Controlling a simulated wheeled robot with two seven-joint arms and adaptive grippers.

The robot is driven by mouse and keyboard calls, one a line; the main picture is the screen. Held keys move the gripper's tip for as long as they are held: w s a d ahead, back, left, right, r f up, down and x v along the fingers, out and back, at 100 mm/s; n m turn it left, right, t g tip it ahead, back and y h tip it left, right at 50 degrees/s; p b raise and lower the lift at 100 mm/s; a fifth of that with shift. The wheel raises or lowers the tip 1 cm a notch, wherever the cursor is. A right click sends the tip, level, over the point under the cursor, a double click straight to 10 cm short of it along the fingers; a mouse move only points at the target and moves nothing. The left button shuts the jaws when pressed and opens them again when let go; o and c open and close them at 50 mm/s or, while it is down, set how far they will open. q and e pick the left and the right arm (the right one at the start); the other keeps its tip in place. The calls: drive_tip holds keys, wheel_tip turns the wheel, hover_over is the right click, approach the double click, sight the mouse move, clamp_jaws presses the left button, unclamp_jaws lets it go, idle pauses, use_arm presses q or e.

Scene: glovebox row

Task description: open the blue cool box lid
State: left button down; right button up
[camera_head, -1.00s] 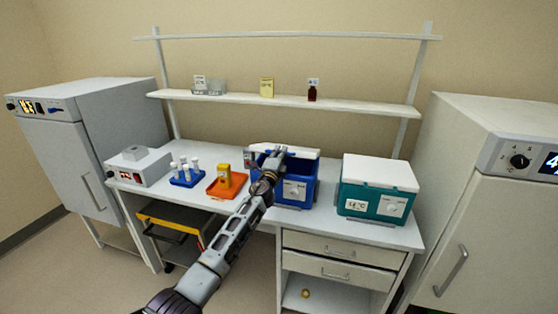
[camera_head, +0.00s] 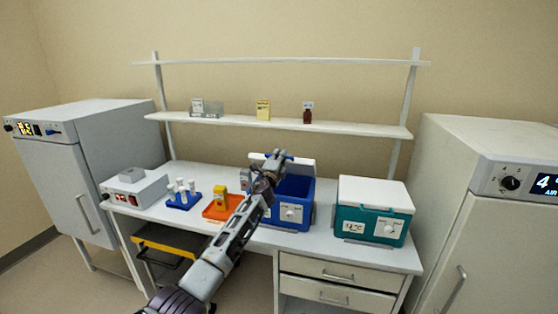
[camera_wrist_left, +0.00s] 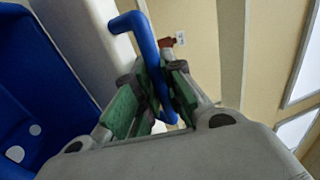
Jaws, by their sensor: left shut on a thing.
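The blue cool box (camera_head: 290,216) stands on the white bench, and its blue inside shows in the left wrist view (camera_wrist_left: 40,95). Its white lid (camera_head: 300,166) is raised and tilted back at the rear of the box. A blue handle (camera_wrist_left: 150,55) sits on the lid. My left gripper (camera_head: 276,160) is at the lid's front edge, and in the left wrist view its green-padded fingers (camera_wrist_left: 155,100) are shut on the blue handle. My left arm hides the box's left part. My right gripper is not in view.
A teal cool box (camera_head: 371,226) with a shut white lid stands to the right. An orange tray (camera_head: 219,212) with a yellow item and a blue tube rack (camera_head: 184,201) stand to the left.

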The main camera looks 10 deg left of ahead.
use_arm(q)
drive_tip(key=shift+r, duration=0.15)
drive_tip(key=c, duration=1.8)
unclamp_jaws()
drive_tip(key=shift+o, duration=0.2)
drive_tip(key=shift+s, duration=0.1)
drive_tip(key=shift+s, duration=0.1)
drive_tip(key=s+f, duration=0.2)
drive_tip(key=s, duration=0.9)
drive_tip(key=shift+s+a+f, duration=0.2)
drive_tip(key=shift+s+f, duration=0.05)
